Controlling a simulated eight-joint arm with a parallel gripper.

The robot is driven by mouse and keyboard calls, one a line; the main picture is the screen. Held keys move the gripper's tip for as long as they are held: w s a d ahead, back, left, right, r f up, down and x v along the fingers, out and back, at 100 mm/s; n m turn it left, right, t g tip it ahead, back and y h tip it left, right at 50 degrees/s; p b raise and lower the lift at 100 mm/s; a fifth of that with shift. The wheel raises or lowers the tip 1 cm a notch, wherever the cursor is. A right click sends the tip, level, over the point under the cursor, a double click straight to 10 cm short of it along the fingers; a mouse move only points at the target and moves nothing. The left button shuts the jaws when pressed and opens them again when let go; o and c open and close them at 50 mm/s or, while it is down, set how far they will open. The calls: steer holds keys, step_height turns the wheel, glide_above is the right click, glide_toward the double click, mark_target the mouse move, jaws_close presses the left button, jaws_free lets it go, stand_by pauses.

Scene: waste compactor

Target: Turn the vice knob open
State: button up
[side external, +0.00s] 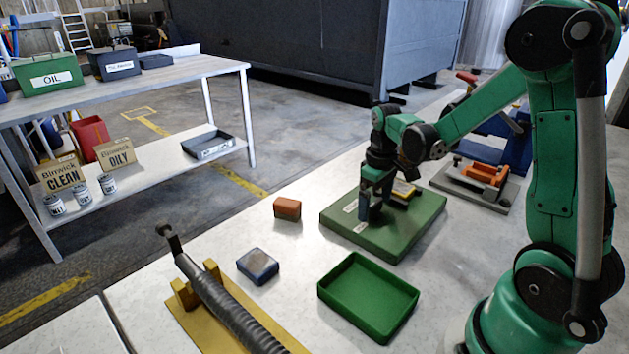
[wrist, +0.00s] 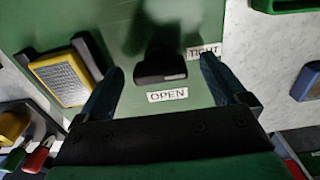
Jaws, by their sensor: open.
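The vice knob is a black bar-shaped handle (wrist: 160,68) on a green board (wrist: 215,20), seen in the wrist view. A white OPEN label (wrist: 167,95) lies just below it in the picture, and a TIGHT label (wrist: 204,49) lies to its upper right. My gripper (wrist: 163,64) is open, with one finger on each side of the knob and visible gaps to both. I cannot tell how high the fingertips are above the board. In the side view my gripper (side external: 376,200) points down over the green board (side external: 412,232), and the knob is hard to make out there.
A yellow-framed block (wrist: 62,76) is left of the knob in the wrist view. In the side view, an orange block (side external: 287,208), a blue-grey block (side external: 258,266) and an empty green tray (side external: 345,310) lie nearby. A blue machine (side external: 500,140) stands behind the board.

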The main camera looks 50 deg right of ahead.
steer(key=c, duration=1.3)
steer(key=shift+m, duration=0.3)
steer(key=m, duration=0.3)
steer(key=shift+m, duration=0.3)
steer(key=m, duration=0.4)
steer(key=shift+m, duration=0.3)
steer(key=m, duration=0.4)
steer(key=shift+m, duration=2.5)
steer(key=o, duration=1.3)
